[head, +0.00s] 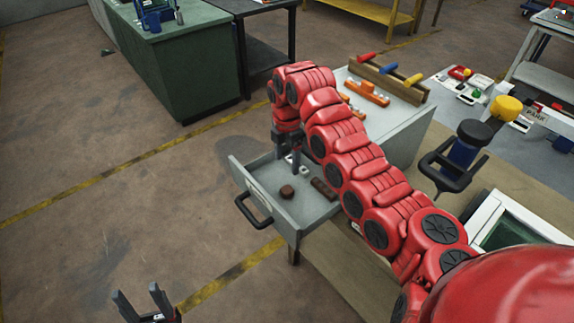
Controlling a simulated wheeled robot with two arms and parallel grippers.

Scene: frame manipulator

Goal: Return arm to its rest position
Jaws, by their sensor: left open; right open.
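My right gripper (289,156) points down over the open grey drawer (262,206), at the end of my red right arm (345,160), which reaches in from the lower right. Its fingers are apart, and I see nothing held between them. A small dark brown round object (287,193) and a dark brown bar (324,189) lie in the drawer, apart from the gripper. My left gripper (138,293) is at the bottom left over the floor, with its fingers spread and empty. Most of my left arm is out of view.
The drawer, with its black handle (254,212), sticks out from a grey cabinet (392,125) that my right arm partly covers. A dark green cabinet (190,75) stands at the back left. The floor at left is clear.

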